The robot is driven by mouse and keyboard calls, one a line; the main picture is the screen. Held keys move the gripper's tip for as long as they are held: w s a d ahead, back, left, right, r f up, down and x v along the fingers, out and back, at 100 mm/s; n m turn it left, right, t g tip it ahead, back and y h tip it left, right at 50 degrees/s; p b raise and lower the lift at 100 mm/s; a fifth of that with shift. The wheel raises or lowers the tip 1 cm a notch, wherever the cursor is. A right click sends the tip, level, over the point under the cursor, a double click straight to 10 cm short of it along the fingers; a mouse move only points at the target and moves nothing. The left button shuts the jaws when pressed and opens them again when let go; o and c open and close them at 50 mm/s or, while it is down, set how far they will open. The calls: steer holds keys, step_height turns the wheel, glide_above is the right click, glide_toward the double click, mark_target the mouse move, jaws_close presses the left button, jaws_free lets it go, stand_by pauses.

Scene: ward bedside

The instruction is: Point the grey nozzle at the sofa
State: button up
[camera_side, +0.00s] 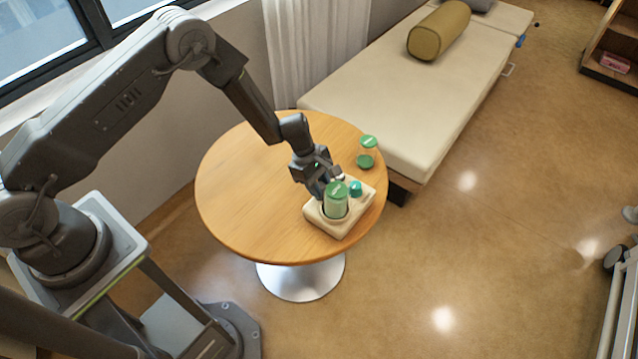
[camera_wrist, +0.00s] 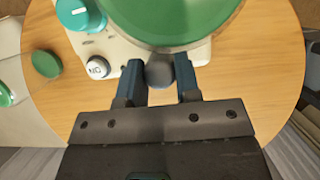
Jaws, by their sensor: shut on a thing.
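A cream device (camera_side: 333,223) stands on the round table, with a green-lidded container (camera_side: 336,199) and a teal knob (camera_side: 356,188) on top. In the wrist view the grey nozzle (camera_wrist: 160,71) sits at the device's near edge, between the two fingers of my gripper (camera_wrist: 160,80). My gripper (camera_side: 321,187) is shut on it. The nozzle is hidden behind my gripper in the side view, and I cannot tell which way its outlet faces. The sofa (camera_side: 400,88) is a long cream daybed behind and right of the table.
A clear jar with a green lid (camera_side: 368,142) stands on the table (camera_side: 235,190) between the device and the sofa. A white button (camera_wrist: 97,68) is close to my left finger in the wrist view. An olive bolster (camera_side: 439,30) lies on the sofa. The table's left half is clear.

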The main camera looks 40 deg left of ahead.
steer(key=shift+c, duration=0.6)
steer(key=shift+m+g, duration=0.6)
steer(key=shift+m, duration=0.9)
steer(key=o, duration=0.9)
steer(key=v, duration=1.4)
steer(key=shift+d, duration=0.2)
